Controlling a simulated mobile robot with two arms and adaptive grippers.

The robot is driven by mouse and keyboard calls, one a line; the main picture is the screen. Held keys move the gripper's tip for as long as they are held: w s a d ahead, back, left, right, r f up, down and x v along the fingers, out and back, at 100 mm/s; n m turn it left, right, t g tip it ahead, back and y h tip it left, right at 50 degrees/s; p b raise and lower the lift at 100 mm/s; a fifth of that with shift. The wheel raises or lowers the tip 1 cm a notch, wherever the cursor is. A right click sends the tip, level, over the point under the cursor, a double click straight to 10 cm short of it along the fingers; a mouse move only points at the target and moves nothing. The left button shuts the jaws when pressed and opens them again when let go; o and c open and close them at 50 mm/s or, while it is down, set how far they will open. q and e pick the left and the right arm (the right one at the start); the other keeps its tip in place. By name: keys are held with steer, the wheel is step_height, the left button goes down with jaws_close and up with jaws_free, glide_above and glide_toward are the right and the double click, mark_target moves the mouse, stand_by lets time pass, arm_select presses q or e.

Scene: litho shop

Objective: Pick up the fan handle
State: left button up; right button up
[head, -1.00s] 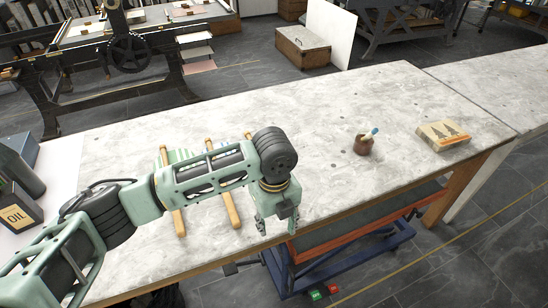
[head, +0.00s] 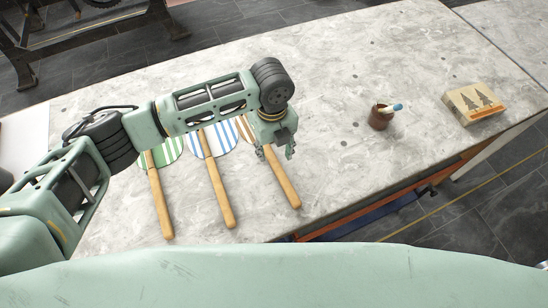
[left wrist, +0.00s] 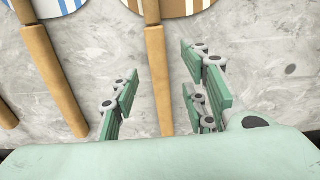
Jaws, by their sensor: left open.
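Three flat round fans with wooden handles lie side by side on the pale stone-topped table. The left one (head: 165,153) has green stripes, the middle one (head: 213,141) blue stripes, and the right one brown-orange stripes, partly hidden by my arm. My left gripper (head: 275,153) is open over the right fan's handle (head: 283,184), near its striped head. In the left wrist view, that handle (left wrist: 156,75) shows between the spread fingers of my left gripper (left wrist: 160,80), and I see no contact. The blue fan's handle (left wrist: 50,75) is left of them. My right gripper is out of view.
The table (head: 330,190) is clear right of the fans up to a small brown pot (head: 380,120) with a blue-tipped stick. A wooden block with tree pictures (head: 474,104) sits near the right edge. The table's front edge is close below the handles.

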mark_target(272, 156)
arm_select(q)
steer(key=f, duration=0.3)
steer(key=shift+w+a+f+p, duration=0.1)
steer(key=shift+a+f+p, duration=0.1)
steer(key=shift+f+p, duration=0.1)
steer(key=shift+f, duration=0.15)
steer(key=c, duration=0.9)
jaws_close()
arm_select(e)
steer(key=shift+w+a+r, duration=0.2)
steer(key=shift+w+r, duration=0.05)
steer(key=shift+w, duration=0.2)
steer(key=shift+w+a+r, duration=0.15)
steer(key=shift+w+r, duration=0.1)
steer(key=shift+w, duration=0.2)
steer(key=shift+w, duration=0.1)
